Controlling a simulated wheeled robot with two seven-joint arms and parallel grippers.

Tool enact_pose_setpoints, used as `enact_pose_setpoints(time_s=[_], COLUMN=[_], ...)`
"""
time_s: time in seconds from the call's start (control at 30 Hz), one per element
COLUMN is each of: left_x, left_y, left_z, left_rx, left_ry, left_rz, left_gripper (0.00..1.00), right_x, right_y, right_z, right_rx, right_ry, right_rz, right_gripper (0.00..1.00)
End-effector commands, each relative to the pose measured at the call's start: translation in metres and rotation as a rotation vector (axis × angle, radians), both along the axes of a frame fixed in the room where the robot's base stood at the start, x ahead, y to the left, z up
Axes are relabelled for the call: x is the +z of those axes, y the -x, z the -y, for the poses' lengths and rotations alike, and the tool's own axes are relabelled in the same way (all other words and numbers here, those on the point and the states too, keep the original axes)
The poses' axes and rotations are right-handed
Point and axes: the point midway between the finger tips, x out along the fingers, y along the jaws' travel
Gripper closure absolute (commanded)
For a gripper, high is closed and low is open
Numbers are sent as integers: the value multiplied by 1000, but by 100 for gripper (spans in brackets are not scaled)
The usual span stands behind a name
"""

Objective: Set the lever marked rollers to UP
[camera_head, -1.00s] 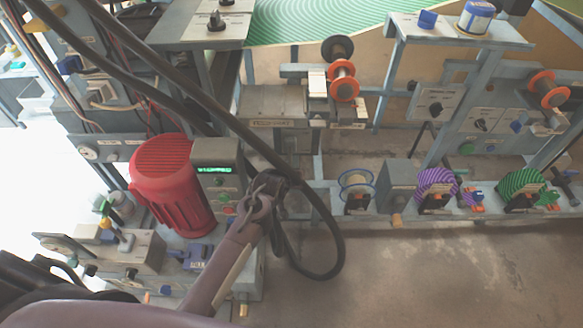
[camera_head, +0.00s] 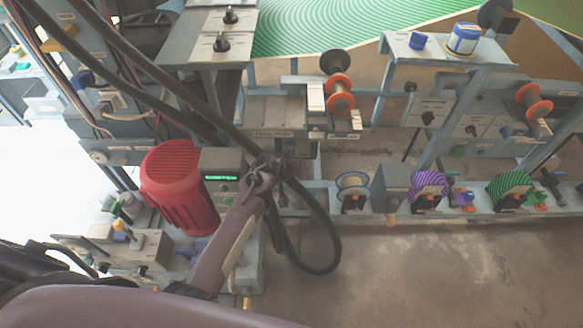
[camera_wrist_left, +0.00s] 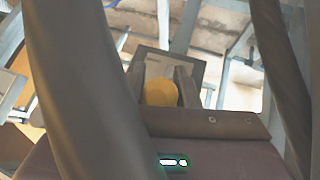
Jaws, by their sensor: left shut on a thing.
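My left arm comes in from the lower left in the head view, and its gripper (camera_head: 268,174) is at the press's front, just right of the small control box with the green display (camera_head: 222,178). In the left wrist view the two fingers (camera_wrist_left: 161,88) are closed around a rounded yellow knob (camera_wrist_left: 160,93), with a grey plate (camera_wrist_left: 190,67) behind it. My wrist and hoses hide the knob's shaft and base. I cannot read a rollers label or tell the lever's setting. My right gripper is not in view.
A red motor (camera_head: 180,190) stands left of my left gripper. A thick black hose (camera_head: 325,262) loops beside it. To the right are a grey box (camera_head: 390,181), a purple striped wheel (camera_head: 428,186) and a green striped wheel (camera_head: 510,185). The floor (camera_head: 430,270) in front is clear.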

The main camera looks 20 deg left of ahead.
Motion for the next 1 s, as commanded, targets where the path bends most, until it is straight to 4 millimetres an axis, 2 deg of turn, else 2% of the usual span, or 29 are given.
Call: enact_pose_setpoints(time_s=[0.03, 0.23, 0.27, 0.4, 0.77, 1.0], left_x=[5, 6, 6, 5, 6, 30], left_y=[-4, -4, -4, -3, 1, 21], left_z=[0, 0, 0, 0, -1, -3], left_rx=[0, 1, 1, 1, 1, 1], left_ry=[0, 0, 0, 0, 0, 0], left_rz=[15, 16, 16, 12, 6, 8], left_gripper=[100, 100, 70, 51, 51, 51], right_x=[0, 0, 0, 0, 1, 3], right_y=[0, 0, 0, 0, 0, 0], right_z=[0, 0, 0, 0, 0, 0], right_rx=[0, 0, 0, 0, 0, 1], right_ry=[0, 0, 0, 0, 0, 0], right_rz=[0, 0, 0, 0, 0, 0], right_gripper=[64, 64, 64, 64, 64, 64])
